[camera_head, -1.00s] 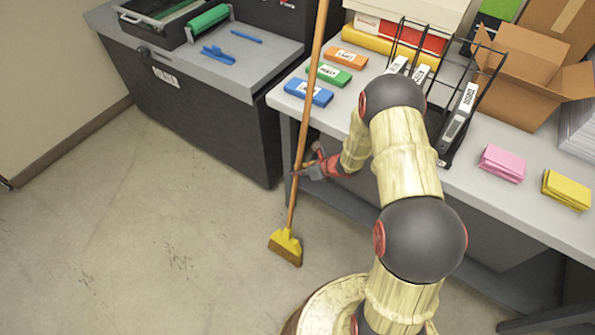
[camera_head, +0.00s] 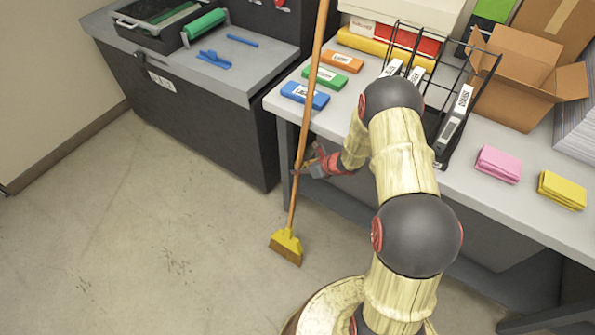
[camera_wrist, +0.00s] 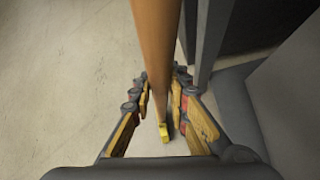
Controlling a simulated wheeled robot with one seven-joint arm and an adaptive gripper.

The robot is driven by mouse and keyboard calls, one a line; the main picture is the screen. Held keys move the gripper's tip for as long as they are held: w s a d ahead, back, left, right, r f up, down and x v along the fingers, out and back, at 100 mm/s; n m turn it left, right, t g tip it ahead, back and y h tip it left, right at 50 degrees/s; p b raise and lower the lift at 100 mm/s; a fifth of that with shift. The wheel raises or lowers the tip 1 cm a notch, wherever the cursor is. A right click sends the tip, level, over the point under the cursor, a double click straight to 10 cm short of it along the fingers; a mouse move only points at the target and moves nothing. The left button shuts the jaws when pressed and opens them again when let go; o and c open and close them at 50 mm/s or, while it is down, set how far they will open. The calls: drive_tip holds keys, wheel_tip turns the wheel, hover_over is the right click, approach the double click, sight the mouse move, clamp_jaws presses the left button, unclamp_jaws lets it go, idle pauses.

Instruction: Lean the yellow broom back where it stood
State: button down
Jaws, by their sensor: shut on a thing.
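The yellow broom (camera_head: 302,145) stands nearly upright in the head view, its wooden handle running past the top edge and its yellow head (camera_head: 287,245) low over the floor. I cannot tell whether the bristles touch the floor. My gripper (camera_head: 304,170) is shut on the lower half of the handle, in front of the table's left leg. In the wrist view the handle (camera_wrist: 158,45) passes between my fingers (camera_wrist: 161,100), with the yellow head (camera_wrist: 164,130) small beyond them. The top of the handle is out of view.
A grey table (camera_head: 480,140) bears blue, green and orange blocks, a wire rack (camera_head: 440,75), an open cardboard box (camera_head: 520,75) and pink and yellow stacks. A dark cabinet (camera_head: 200,120) stands left of it. The floor (camera_head: 130,240) at the left is clear.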

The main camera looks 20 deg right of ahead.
idle(0.4)
drive_tip(key=c, duration=1.6)
unclamp_jaws()
drive_tip(key=shift+c, duration=0.2)
drive_tip(key=v, duration=1.2)
